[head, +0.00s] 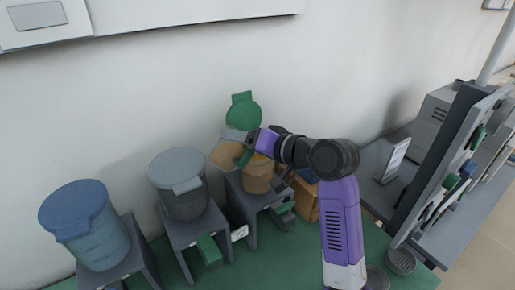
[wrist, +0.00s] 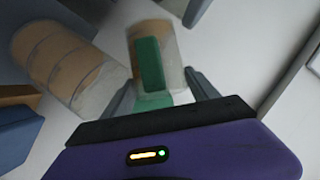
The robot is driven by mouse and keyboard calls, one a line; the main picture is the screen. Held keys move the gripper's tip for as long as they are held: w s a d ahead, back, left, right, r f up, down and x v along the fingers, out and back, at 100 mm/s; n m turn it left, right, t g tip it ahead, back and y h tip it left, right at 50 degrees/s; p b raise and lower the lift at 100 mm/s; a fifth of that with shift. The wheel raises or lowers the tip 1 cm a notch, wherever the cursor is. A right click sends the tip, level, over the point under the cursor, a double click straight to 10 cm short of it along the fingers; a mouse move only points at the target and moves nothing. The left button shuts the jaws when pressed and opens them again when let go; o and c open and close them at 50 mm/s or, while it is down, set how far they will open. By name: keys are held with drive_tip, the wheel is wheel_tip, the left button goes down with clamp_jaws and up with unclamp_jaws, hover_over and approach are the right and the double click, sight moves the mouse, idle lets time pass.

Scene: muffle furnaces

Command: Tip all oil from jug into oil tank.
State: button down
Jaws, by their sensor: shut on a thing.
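The jug (wrist: 174,60) is a clear cup with a green handle (wrist: 150,65) and tan oil showing inside. My gripper (wrist: 155,92) is shut on the green handle. In the head view the jug (head: 222,155) is held tilted, above and left of the oil tank (head: 258,176). The tank is a clear, banded cylinder with tan contents, and its green lid (head: 242,110) stands open behind. In the wrist view the tank (wrist: 62,65) is left of the jug and blurred. I cannot tell whether oil is flowing.
A blue-lidded tank (head: 88,228) and a grey-lidded tank (head: 182,185) stand on grey stands to the left. Green levers (head: 209,250) project in front of the stands. A cardboard-coloured box (head: 302,198) is behind my arm. A grey panel rack (head: 450,160) stands right.

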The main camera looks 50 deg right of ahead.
drive_tip(key=shift+r, duration=0.15)
drive_tip(key=shift+d+m, duration=0.15)
drive_tip(key=shift+m, duration=0.15)
drive_tip(key=shift+d+r+p, duration=0.1)
drive_tip(key=shift+r+p, duration=0.05)
drive_tip(key=shift+p, duration=0.3)
drive_tip(key=shift+s+d+r+m+t+y, duration=0.15)
drive_tip(key=shift+m+t+y, duration=0.2)
drive_tip(key=shift+m, duration=0.25)
idle(0.9)
drive_tip(key=shift+m+p, duration=0.3)
drive_tip(key=shift+p, duration=0.1)
drive_tip(key=shift+d+r+m+t, duration=0.25)
drive_tip(key=shift+m+t, duration=0.1)
drive_tip(key=shift+m, duration=0.15)
idle(0.5)
drive_tip(key=shift+y+p, duration=0.35)
drive_tip(key=shift+r+m, duration=0.1)
drive_tip(key=shift+m, duration=0.3)
drive_tip(key=shift+d, duration=0.1)
